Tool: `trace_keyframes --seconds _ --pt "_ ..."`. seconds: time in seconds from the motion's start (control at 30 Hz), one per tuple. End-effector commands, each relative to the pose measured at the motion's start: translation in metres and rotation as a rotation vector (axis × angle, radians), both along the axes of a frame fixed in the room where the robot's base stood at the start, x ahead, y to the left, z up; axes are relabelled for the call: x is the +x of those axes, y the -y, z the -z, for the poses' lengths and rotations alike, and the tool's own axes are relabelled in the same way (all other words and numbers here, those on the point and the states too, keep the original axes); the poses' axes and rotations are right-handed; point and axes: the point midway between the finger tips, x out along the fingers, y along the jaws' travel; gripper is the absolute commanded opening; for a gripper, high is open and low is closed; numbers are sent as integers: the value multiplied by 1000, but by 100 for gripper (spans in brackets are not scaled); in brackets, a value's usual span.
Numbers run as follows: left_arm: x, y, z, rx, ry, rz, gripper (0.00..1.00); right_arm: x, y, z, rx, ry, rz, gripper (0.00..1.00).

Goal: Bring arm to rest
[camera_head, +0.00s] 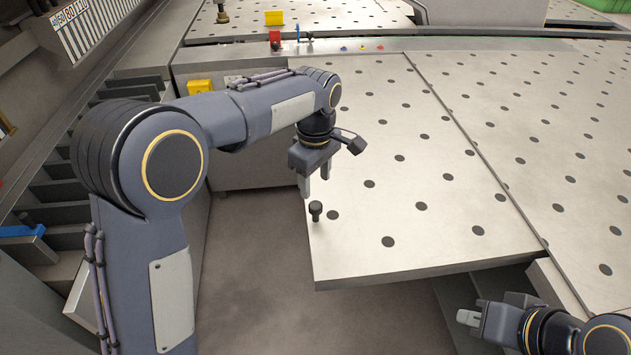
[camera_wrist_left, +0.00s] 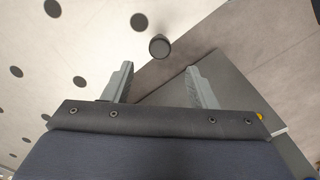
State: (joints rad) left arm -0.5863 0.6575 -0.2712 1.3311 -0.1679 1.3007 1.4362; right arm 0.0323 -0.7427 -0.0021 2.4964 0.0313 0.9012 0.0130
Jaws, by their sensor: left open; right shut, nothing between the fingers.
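My left arm comes in from the left in the head view, and its gripper (camera_head: 315,188) points down over the left edge of the perforated metal table (camera_head: 400,240). The left gripper is open and empty. In the left wrist view its two grey fingers (camera_wrist_left: 160,88) are spread apart. A small black knob (camera_head: 315,209) stands on the table close to the fingertips; it also shows in the left wrist view (camera_wrist_left: 159,46), beyond the fingers and apart from them. My right gripper (camera_head: 470,317) is at the lower right, shut and empty, beside the table's front edge.
A yellow box (camera_head: 200,87) is on the front of the machine at left. A red block (camera_head: 275,38) and a yellow block (camera_head: 274,18) stand at the back. Dark slotted racks line the left side. Grey floor (camera_head: 260,270) is clear left of the table.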

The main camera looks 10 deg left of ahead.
Motion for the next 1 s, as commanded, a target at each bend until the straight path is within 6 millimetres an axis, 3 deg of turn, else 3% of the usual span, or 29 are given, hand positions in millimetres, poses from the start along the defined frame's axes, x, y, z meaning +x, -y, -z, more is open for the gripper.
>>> trace_keyframes --seconds 0.3,0.47,0.57,0.7,0.83,1.0 --pt "-1 -2 -1 -6 1 3 52 0 0 0 0 0 0 0" --pt "-19 -34 -17 -79 21 66 52 0 0 0 0 0 0 0" --pt "-48 -68 -33 -162 65 159 52 0 0 0 0 0 0 0" --pt "-102 -110 -48 -250 175 321 52 0 0 0 0 0 0 0" --pt "-157 -134 -51 -276 307 473 52 0 0 0 0 0 0 0" --pt "-222 -145 -38 -226 476 659 52 0 0 0 0 0 0 0"
